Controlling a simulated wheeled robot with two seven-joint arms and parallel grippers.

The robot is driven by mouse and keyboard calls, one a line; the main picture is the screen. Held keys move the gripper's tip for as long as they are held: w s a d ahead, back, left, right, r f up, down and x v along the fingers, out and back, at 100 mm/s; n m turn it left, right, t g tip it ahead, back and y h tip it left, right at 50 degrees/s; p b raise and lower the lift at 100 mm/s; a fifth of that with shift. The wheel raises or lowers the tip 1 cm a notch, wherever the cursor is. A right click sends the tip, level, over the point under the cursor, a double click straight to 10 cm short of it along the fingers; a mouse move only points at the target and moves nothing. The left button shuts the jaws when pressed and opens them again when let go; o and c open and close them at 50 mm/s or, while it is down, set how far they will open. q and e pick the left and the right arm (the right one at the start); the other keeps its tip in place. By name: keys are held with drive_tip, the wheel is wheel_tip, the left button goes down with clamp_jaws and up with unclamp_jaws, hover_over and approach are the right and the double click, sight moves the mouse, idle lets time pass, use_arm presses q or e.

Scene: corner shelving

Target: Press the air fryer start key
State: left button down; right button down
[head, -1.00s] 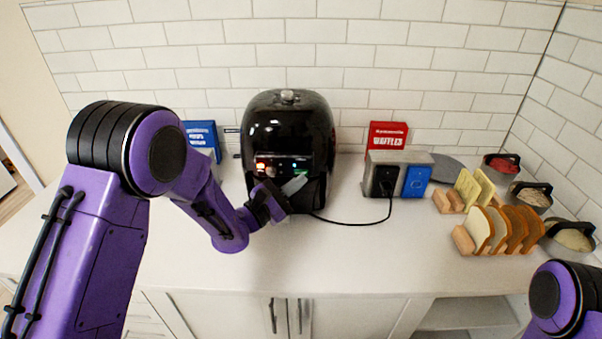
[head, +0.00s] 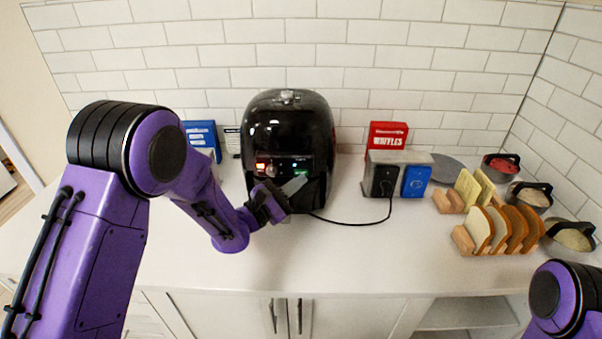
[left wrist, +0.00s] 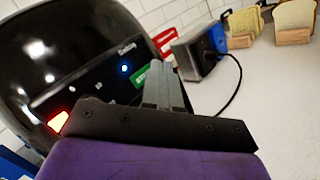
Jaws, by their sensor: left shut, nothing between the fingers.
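The black air fryer (head: 289,122) stands against the tiled wall. Its front panel carries a red light (head: 260,167) and a green start key (head: 301,174). The left wrist view also shows the green key (left wrist: 140,77), partly hidden behind my fingers, and a small blue light (left wrist: 124,68) above it. My left gripper (head: 300,180) is in front of the panel, its grey fingers (left wrist: 158,68) shut together and empty, with the tips at the key. I cannot tell whether they touch it. My right arm (head: 556,300) shows at the lower right, but its gripper is out of view.
Right of the fryer is a toaster (head: 399,157) with a black cord (head: 350,223) on the counter. Bread slices (head: 497,228) in wooden racks and several bins (head: 575,237) are farther right. A blue box (head: 201,136) and red waffles box (head: 388,134) stand behind. The front counter is clear.

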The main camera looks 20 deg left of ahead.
use_arm(q)
drive_tip(key=shift+w, duration=0.15)
drive_tip(key=shift+w+a+p, duration=0.15)
drive_tip(key=shift+w+p, duration=0.1)
drive_tip(key=shift+p, duration=0.05)
drive_tip(key=shift+w+a, duration=0.1)
drive_tip(key=shift+w, duration=0.25)
idle(0.6)
drive_tip(key=shift+s, duration=0.1)
drive_tip(key=shift+s+d+p, duration=0.2)
drive_tip(key=shift+s+p, duration=0.2)
drive_tip(key=shift+s, duration=0.25)
